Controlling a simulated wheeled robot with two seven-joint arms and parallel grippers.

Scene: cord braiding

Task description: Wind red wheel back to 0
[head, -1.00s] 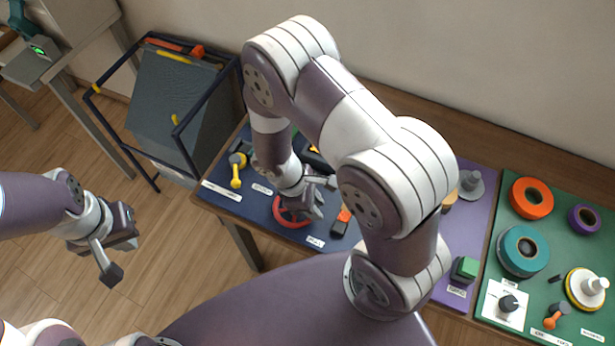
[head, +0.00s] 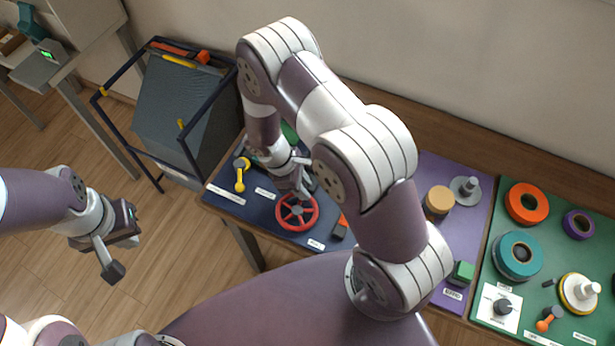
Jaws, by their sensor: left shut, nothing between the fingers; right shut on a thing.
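The red wheel (head: 297,212) is a spoked handwheel lying face up on the dark blue panel (head: 232,201) at the table's left end. Its near rim and spokes show clearly. My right gripper (head: 301,192) reaches down at the wheel's far rim and is shut on it; the fingertips are small and partly hidden by my wrist. My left gripper (head: 113,270) is shut and empty, over the floor well left of the table. I cannot read any scale or number by the wheel.
A yellow-handled lever (head: 240,176) stands left of the wheel, and a dark block with an orange end (head: 341,226) stands to its right. The purple panel (head: 427,168) and green panel (head: 560,223) hold knobs and spools. A framed grey bin (head: 178,105) stands left of the table.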

